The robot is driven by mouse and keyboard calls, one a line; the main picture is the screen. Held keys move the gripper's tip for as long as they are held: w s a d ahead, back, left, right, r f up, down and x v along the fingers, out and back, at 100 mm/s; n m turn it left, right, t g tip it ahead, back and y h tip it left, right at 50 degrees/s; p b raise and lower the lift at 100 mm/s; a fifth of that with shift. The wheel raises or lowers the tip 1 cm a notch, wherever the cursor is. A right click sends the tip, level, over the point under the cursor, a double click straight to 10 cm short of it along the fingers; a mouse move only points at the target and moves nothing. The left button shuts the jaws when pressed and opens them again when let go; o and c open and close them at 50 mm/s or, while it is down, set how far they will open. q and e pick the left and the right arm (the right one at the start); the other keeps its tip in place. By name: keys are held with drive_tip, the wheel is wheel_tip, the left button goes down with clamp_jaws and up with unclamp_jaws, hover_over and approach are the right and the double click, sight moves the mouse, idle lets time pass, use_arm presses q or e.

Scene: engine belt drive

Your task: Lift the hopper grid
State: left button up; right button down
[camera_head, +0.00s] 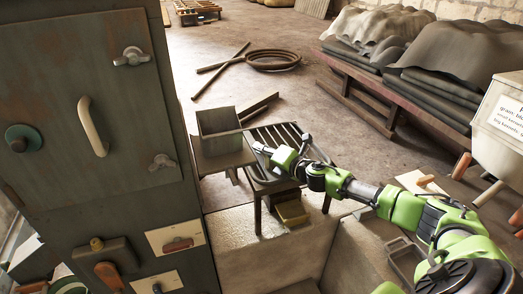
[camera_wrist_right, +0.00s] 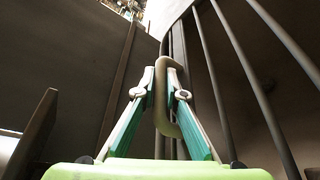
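The hopper grid (camera_head: 279,134), a set of parallel dark bars, sits at the top of a low dark stand in the head view. Its bars (camera_wrist_right: 228,70) run lengthwise in the right wrist view. A beige handle (camera_wrist_right: 162,105) stands between the fingers of my right gripper (camera_wrist_right: 162,80), and both fingertips press close on its sides. In the head view my right gripper (camera_head: 268,150) reaches in from the right over the grid's near left part and partly hides it. I cannot tell whether the grid is raised. My left gripper is not in view.
A square open box (camera_head: 218,131) on a ledge stands just left of the grid. A tall dark cabinet (camera_head: 100,110) with handles fills the left. A white bin (camera_head: 500,115) and a pallet of stacked covers (camera_head: 400,60) are at the right. A coiled hose (camera_head: 272,60) lies on the floor behind.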

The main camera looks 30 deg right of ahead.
drive_tip(key=shift+d+r+m, duration=0.2)
drive_tip(key=shift+r, duration=0.4)
drive_tip(key=shift+d+r+m, duration=0.15)
drive_tip(key=shift+r+m, duration=0.05)
drive_tip(key=shift+r, duration=0.35)
drive_tip(key=s+d+r+m+t+b, duration=0.1)
drive_tip(key=s+d+r+m+t, duration=0.1)
drive_tip(key=d+r+m, duration=0.4)
drive_tip(key=s+d+r+m+t+b, duration=0.2)
drive_tip(key=d+r+m, duration=0.4)
drive_tip(key=d+r, duration=0.5)
drive_tip(key=shift+s+d+t, duration=0.2)
drive_tip(key=shift+d+t, duration=0.3)
drive_tip(key=c, duration=2.4)
unclamp_jaws()
drive_tip(key=shift+f, duration=0.1)
drive_tip(key=shift+o, duration=0.2)
drive_tip(key=shift+f, duration=0.1)
